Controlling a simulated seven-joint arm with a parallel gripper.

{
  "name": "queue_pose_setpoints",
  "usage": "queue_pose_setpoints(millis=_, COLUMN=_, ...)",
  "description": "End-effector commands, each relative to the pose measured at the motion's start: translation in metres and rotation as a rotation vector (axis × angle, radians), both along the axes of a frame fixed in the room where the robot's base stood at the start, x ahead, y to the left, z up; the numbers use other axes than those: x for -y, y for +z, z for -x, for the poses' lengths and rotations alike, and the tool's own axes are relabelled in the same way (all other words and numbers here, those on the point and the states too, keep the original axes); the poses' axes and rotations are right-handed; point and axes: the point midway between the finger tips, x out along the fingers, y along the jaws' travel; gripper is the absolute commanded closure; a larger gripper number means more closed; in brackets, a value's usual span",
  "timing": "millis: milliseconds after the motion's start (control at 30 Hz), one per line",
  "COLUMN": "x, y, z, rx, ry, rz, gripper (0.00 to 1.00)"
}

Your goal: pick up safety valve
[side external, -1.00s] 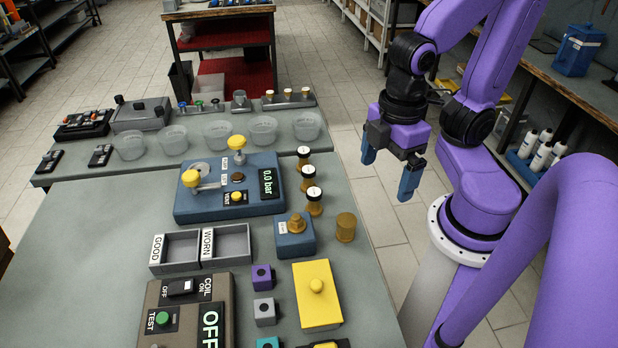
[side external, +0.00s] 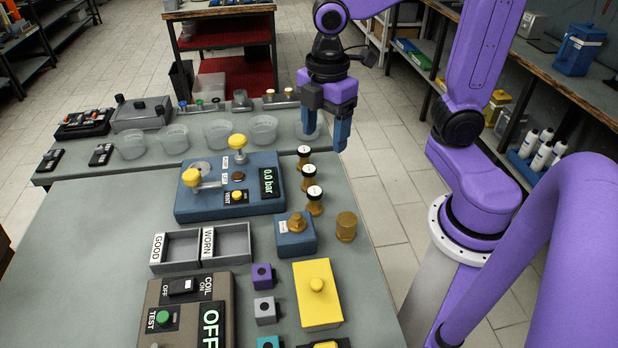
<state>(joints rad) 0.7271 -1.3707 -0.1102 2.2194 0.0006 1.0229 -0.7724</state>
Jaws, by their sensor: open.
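My gripper (side external: 325,137) is open and empty, fingers pointing down, above the back right corner of the near table. Three small brass pieces with black-and-white tops stand upright in a row below and left of it: a back one (side external: 304,155), a middle one (side external: 309,177) and a front one (side external: 314,201). A brass fitting sits on a small blue block (side external: 290,243), and a plain brass cylinder (side external: 346,227) stands to its right. No piece is clearly marked as the safety valve, so I cannot tell which it is. My gripper touches none of them.
A blue pressure station (side external: 215,207) with yellow knobs and a "0.0 bar" display stands left of the row. In front are GOOD and WORN trays (side external: 200,262), a coil tester (side external: 165,300) and a yellow box (side external: 318,310). Several clear bowls (side external: 218,134) line the back.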

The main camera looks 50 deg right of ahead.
Motion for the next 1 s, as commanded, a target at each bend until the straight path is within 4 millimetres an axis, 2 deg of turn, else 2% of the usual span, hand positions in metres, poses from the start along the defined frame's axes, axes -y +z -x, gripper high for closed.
queue_pose_setpoints(millis=33, x=0.003, y=0.002, z=-0.014, rx=-0.001, ry=0.021, rz=0.002, gripper=0.31)
queue_pose_setpoints(millis=100, x=0.009, y=0.004, z=-0.029, rx=-0.003, ry=0.060, rz=0.004, gripper=0.31)
queue_pose_setpoints(millis=200, x=0.017, y=0.007, z=-0.046, rx=-0.005, ry=0.106, rz=0.006, gripper=0.31)
queue_pose_setpoints(millis=300, x=0.022, y=0.009, z=-0.056, rx=-0.006, ry=0.137, rz=0.006, gripper=0.31)
queue_pose_setpoints(millis=467, x=0.025, y=0.003, z=-0.060, rx=-0.010, ry=0.157, rz=0.008, gripper=0.31)
queue_pose_setpoints(millis=1000, x=0.025, y=-0.091, z=-0.058, rx=-0.013, ry=0.155, rz=0.009, gripper=0.31)
